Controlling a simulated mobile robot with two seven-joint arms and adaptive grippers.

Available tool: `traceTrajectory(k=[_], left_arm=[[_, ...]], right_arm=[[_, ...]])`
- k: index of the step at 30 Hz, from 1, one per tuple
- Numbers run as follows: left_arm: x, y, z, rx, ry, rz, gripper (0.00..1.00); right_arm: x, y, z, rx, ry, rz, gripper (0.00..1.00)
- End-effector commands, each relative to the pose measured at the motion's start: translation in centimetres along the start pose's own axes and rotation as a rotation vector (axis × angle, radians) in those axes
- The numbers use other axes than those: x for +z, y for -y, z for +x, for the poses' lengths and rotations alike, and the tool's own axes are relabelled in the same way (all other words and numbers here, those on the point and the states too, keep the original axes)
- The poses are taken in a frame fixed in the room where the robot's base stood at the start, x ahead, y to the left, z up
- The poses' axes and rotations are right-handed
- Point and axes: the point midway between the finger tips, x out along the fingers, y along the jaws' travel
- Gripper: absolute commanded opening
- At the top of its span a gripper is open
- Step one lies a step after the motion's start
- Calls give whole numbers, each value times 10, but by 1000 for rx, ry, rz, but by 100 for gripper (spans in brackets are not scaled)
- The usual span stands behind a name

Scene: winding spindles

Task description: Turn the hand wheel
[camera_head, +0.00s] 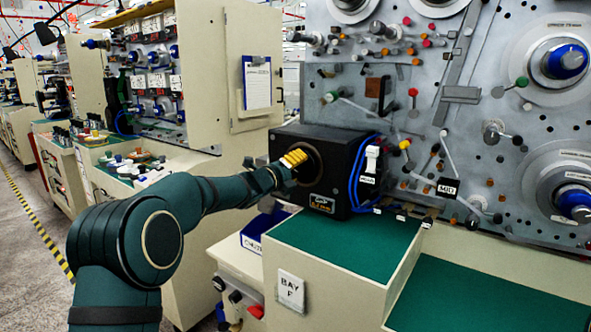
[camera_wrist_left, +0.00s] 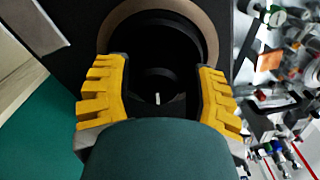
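A black box (camera_head: 336,150) stands on the green-topped bench, with a round dark opening ringed in tan on its left face. The round part, which I take for the hand wheel (camera_head: 315,161), is partly hidden by my left gripper (camera_head: 294,160), which is right in front of it. In the left wrist view the tan ring (camera_wrist_left: 213,30) surrounds a dark round centre with a small white mark. My left gripper's yellow fingers (camera_wrist_left: 162,96) are spread wide, one on each side of that centre. I cannot tell whether they touch it. My right gripper is not in view.
Blue cables (camera_head: 358,170) run down the box's right side. A metal panel (camera_head: 455,100) with knobs, pins and spindles rises behind. A beige cabinet (camera_head: 228,65) stands behind my arm. The green bench top (camera_head: 345,236) before the box is clear.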

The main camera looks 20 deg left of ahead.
Motion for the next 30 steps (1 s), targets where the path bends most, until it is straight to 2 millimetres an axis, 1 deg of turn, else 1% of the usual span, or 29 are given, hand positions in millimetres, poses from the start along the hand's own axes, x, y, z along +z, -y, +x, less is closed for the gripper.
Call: traceTrajectory(k=[10,14,17,20,27,30], left_arm=[[-1,-1,0,2,-2,-1,75],[-1,-1,-6,3,-3,-2,75],[-1,-1,-17,2,-2,-2,75],[0,-1,-34,3,-1,-2,75],[0,-1,-81,2,0,-2,75],[0,-1,-98,3,0,-1,75]], right_arm=[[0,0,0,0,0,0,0],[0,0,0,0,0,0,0],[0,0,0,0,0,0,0],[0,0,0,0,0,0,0],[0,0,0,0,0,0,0],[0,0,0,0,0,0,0]])
